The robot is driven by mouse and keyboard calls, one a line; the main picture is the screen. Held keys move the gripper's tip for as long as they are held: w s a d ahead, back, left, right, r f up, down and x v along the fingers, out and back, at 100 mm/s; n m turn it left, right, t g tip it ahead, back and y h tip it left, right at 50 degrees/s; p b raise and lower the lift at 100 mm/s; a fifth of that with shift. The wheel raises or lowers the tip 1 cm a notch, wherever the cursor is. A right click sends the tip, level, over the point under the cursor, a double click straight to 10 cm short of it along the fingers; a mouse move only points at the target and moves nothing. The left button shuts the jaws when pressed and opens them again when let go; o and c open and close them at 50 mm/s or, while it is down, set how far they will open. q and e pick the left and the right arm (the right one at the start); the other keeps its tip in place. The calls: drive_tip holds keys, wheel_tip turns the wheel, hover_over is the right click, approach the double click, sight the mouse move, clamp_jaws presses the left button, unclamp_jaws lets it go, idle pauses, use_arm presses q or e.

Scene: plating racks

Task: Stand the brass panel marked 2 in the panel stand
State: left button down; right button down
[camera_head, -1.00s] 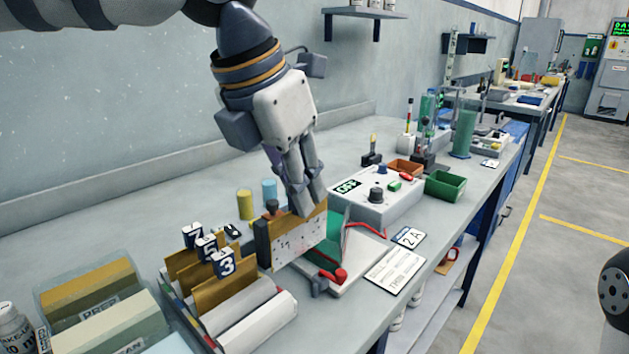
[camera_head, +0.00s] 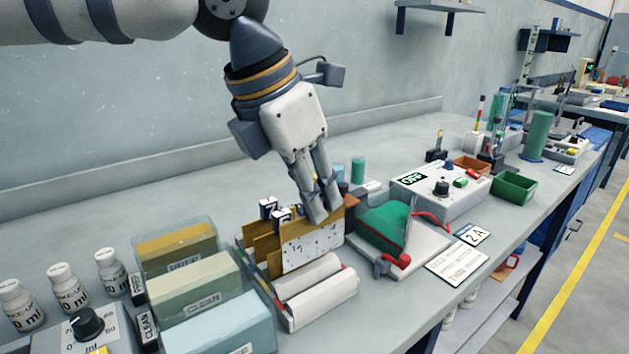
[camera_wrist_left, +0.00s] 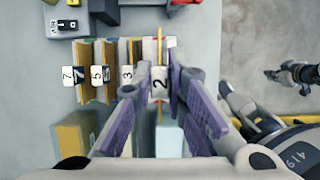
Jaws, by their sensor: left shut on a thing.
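The brass panel marked 2 (camera_head: 313,246), with a speckled pale face, hangs upright from my left gripper (camera_head: 325,213), which is shut on its top edge. Its number tag (camera_wrist_left: 159,83) shows between the fingers in the left wrist view. The panel is over the panel stand (camera_head: 328,294), beside the brass panels tagged 7 (camera_wrist_left: 68,76), 5 (camera_wrist_left: 97,75) and 3 (camera_wrist_left: 127,76). I cannot tell whether its lower edge sits in a slot. My right gripper (camera_wrist_left: 277,74) seems to show small at the right of the wrist view, away from the bench.
Boxes marked PREP (camera_head: 178,252) and CLEAN (camera_head: 196,285) stand left of the stand, with several white bottles (camera_head: 62,287) farther left. A green wedge-shaped fixture (camera_head: 383,230) with red clamps is close on the right, and a control box (camera_head: 440,192) stands behind it.

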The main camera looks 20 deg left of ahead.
sight(322, 254)
use_arm(q)
drive_tip(key=shift+f, duration=3.45)
drive_tip(key=c, duration=1.5)
unclamp_jaws()
drive_tip(key=shift+c, duration=0.2)
drive_tip(key=v, duration=1.2)
